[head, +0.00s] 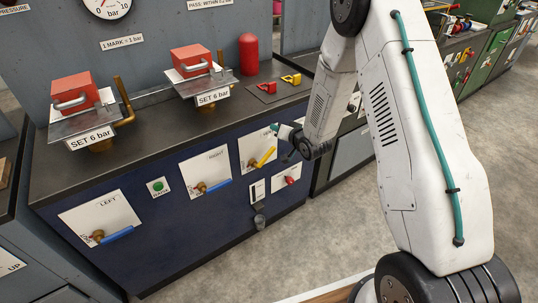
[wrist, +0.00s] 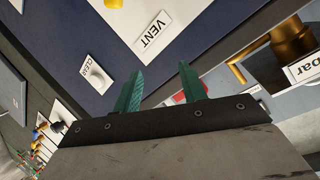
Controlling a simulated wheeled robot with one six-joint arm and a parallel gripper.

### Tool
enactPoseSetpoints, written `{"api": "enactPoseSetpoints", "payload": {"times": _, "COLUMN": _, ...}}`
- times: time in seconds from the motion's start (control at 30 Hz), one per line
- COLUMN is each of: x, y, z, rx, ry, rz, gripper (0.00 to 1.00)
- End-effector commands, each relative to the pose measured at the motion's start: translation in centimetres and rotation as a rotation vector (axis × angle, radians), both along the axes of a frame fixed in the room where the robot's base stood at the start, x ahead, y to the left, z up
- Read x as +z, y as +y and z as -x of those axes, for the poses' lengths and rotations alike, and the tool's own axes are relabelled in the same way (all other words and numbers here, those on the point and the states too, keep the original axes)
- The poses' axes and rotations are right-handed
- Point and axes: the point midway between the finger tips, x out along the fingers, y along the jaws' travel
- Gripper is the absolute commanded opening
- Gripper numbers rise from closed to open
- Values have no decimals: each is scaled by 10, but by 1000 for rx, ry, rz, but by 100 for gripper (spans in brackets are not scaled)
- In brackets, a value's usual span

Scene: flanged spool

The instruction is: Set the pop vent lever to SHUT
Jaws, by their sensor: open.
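The vent lever (head: 264,157) is a yellow handle on a white plate (head: 248,148) on the blue cabinet front. It slants up to the right in the head view. In the wrist view a plate marked VENT (wrist: 150,38) fills the top, and only a bit of the yellow lever (wrist: 111,3) shows at the upper edge. I cannot read any SHUT mark. My gripper (head: 283,139) hangs in front of the cabinet just right of the vent plate. Its teal fingers (wrist: 160,70) are open and apart, with nothing seen between their tips.
Blue levers sit on the LEFT (head: 118,234) and RIGHT (head: 217,186) plates. A green button (head: 157,186) lies between them. A pale knob marked CLEAR (wrist: 97,78) is left of my fingers. The floor in front is clear.

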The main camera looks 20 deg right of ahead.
Motion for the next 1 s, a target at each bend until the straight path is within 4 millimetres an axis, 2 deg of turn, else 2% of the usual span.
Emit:
{"api": "enactPoseSetpoints", "payload": {"times": 0.03, "x": -27, "y": 3, "z": 3, "rx": 6, "ry": -23, "rz": -47, "gripper": 42}}
{"api": "enactPoseSetpoints", "payload": {"times": 0.1, "x": -53, "y": 7, "z": 8, "rx": 16, "ry": -76, "rz": -118, "gripper": 42}}
{"api": "enactPoseSetpoints", "payload": {"times": 0.3, "x": -104, "y": 14, "z": 30, "rx": 35, "ry": -186, "rz": -285, "gripper": 42}}
{"api": "enactPoseSetpoints", "payload": {"times": 0.4, "x": -119, "y": 16, "z": 42, "rx": 40, "ry": -225, "rz": -345, "gripper": 42}}
{"api": "enactPoseSetpoints", "payload": {"times": 0.53, "x": -129, "y": 17, "z": 51, "rx": 44, "ry": -253, "rz": -390, "gripper": 42}}
{"api": "enactPoseSetpoints", "payload": {"times": 0.63, "x": -130, "y": 20, "z": 46, "rx": 47, "ry": -264, "rz": -400, "gripper": 42}}
{"api": "enactPoseSetpoints", "payload": {"times": 1.0, "x": -130, "y": 37, "z": -7, "rx": 46, "ry": -264, "rz": -399, "gripper": 42}}
